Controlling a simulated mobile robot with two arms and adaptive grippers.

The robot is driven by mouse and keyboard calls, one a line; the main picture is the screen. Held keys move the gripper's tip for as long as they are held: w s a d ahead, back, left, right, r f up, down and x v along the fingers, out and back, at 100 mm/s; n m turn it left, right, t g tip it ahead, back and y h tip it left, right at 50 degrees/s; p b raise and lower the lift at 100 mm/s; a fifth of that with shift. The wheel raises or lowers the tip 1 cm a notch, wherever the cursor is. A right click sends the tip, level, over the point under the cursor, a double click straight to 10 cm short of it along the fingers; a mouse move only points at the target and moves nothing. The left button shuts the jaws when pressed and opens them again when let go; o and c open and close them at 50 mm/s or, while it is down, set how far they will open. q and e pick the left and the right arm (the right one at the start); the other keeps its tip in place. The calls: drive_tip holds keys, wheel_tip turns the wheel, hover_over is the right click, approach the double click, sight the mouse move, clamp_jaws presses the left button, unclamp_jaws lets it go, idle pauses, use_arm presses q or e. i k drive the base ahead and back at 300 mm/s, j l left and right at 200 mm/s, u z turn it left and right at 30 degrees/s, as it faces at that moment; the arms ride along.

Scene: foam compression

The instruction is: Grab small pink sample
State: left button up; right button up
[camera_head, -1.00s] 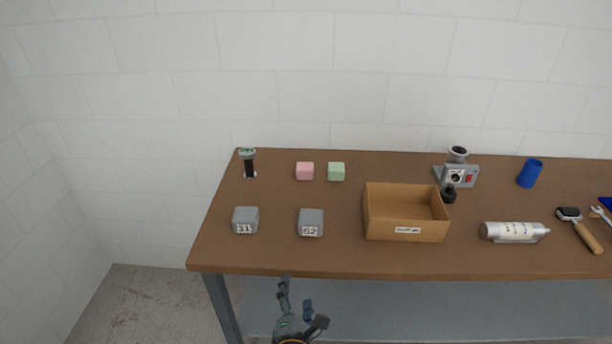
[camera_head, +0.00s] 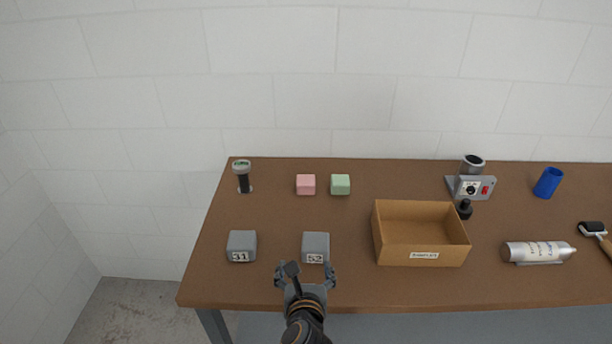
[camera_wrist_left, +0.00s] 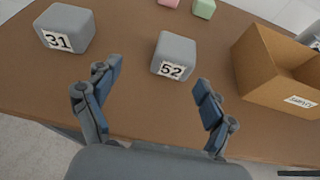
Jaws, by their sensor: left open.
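The small pink sample (camera_head: 306,184) is a cube on the brown table near the back, left of a green cube (camera_head: 340,184). In the left wrist view the pink sample (camera_wrist_left: 169,3) is cut off by the top edge. My left gripper (camera_head: 305,272) is open and empty at the table's front edge, just in front of the grey block marked 52 (camera_head: 316,243). In the left wrist view that block (camera_wrist_left: 175,52) lies ahead, between and beyond the open fingers (camera_wrist_left: 152,88). The pink sample is well beyond the gripper. My right gripper is not in view.
Grey block 31 (camera_head: 241,242) stands to the left. A cardboard box (camera_head: 376,238) stands to the right. A dark cylinder (camera_head: 243,178) is at the back left. A grey device (camera_head: 470,184), blue cup (camera_head: 548,182) and silver canister (camera_head: 536,252) are farther right. Table between block 52 and the cubes is clear.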

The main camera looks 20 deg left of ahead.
sight(305, 184)
drive_tip(key=i+j, duration=0.2)
drive_tip(key=i, duration=0.25)
drive_tip(key=i+j, duration=0.2)
drive_tip(key=i, duration=0.2)
